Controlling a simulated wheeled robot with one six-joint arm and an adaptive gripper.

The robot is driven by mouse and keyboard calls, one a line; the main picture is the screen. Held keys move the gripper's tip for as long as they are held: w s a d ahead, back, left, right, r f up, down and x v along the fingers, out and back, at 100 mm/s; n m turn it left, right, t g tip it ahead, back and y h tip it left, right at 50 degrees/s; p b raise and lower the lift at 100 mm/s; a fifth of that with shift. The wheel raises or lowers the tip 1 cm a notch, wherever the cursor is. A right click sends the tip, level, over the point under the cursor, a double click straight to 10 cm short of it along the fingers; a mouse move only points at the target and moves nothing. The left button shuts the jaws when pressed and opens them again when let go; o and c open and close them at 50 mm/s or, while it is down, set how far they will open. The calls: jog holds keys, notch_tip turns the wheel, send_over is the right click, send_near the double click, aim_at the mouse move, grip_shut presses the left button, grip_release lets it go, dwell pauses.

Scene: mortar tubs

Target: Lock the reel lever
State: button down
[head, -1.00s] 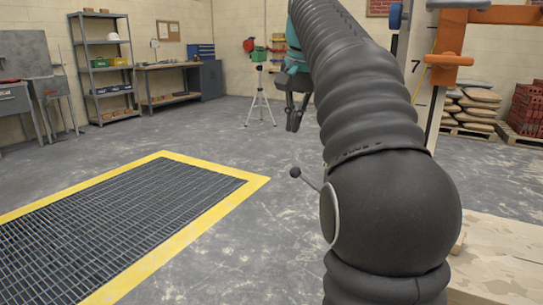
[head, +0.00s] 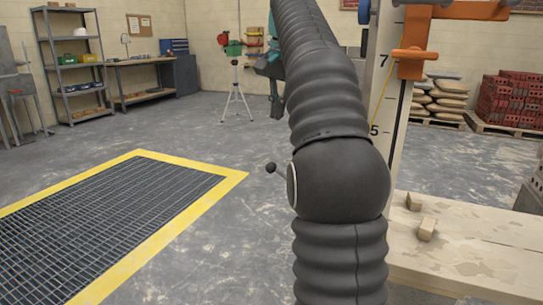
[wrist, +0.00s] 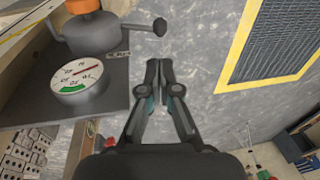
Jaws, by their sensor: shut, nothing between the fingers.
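In the wrist view a black lever with a round ball end (wrist: 160,27) sticks out to the right from a dark rounded body (wrist: 88,35) with an orange part above it. My gripper (wrist: 159,64) is shut and empty, its fingertips a little below the ball and apart from it in the picture. In the head view a ball-ended black lever (head: 271,168) shows left of my arm; its base is hidden behind my arm. My gripper (head: 277,105) hangs above and beyond it in the picture, partly hidden. No reel shows clearly.
A round white gauge (wrist: 80,75) sits beside the lever's body on a dark plate (wrist: 110,105). A numbered post (head: 385,110) with an orange bracket (head: 411,62) stands right of my arm. A wooden platform (head: 470,235) lies at lower right. Floor around the yellow-edged grate (head: 130,220) is open.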

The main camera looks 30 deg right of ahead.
aim_at(272, 164)
jog(key=f+b, duration=0.1)
jog(key=f, duration=0.3)
jog(key=w+f+b, duration=0.1)
jog(key=f, duration=0.3)
jog(key=w+f+b, duration=0.1)
jog(key=f+b, duration=0.1)
jog(key=f, duration=0.2)
jog(key=shift+w+a+f, duration=0.15)
jog(key=shift+f, duration=0.1)
